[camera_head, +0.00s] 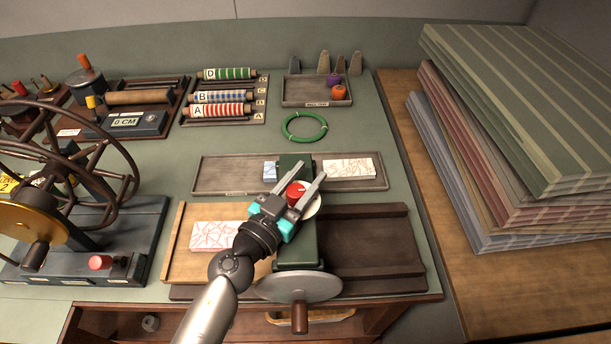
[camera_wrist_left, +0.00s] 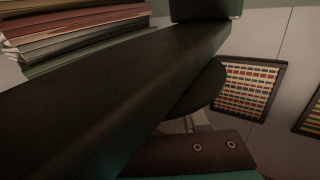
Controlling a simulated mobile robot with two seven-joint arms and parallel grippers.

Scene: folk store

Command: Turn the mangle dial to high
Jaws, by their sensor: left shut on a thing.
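The mangle (camera_head: 297,255) is a dark green body with a round grey handwheel (camera_head: 300,287) at its front. Its dial is a red knob (camera_head: 295,190) over a pale round plate (camera_head: 313,207) on top. My left gripper (camera_head: 309,177) reaches over the mangle from the front left, with its two fingers on either side of the red knob, shut on it. The gripper hides part of the plate, and I cannot read the dial's setting. In the left wrist view a dark finger (camera_wrist_left: 90,110) fills much of the picture, and the knob is not clear there. My right gripper is not in view.
Patterned white cloths lie on the wooden tray (camera_head: 173,250) at left and the long tray (camera_head: 230,175) behind. A large wheel (camera_head: 130,170) stands at left. Striped fabric stacks (camera_head: 520,120) stand at right. A green ring (camera_head: 304,127) lies behind on clear table.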

